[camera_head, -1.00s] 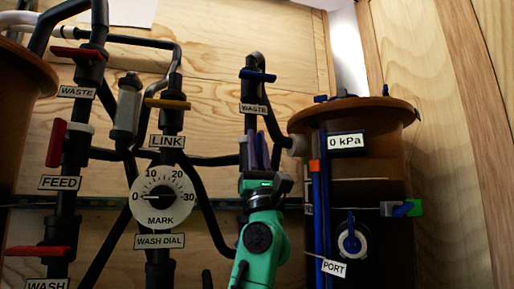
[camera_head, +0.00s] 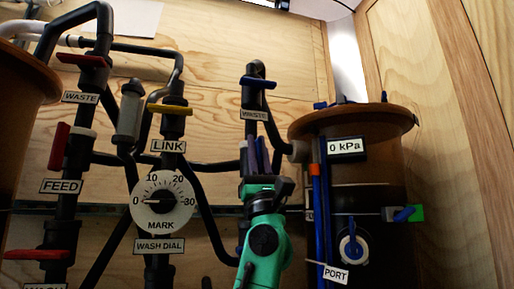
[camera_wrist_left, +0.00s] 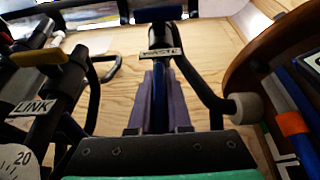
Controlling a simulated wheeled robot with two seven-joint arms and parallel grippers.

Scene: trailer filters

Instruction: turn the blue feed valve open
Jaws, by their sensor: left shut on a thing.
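My left gripper (camera_head: 257,152), with purple fingers on a green arm, is raised to the pipe below the right-hand WASTE label. In the left wrist view, its fingers (camera_wrist_left: 160,92) are shut on the blue feed valve handle (camera_wrist_left: 159,101), which shows as a narrow upright blue strip between them. The handle appears to run along the pipe. Most of the valve body is hidden behind the fingers and wrist, and I see no label for it. My right gripper is not in view.
A blue WASTE lever (camera_head: 258,82) sits crosswise just above. The brown tank (camera_head: 352,118) with a 0 kPa display (camera_head: 346,147) and blue tubes stands close right. The wash dial (camera_head: 160,202), yellow LINK lever (camera_head: 169,109) and red levers are left.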

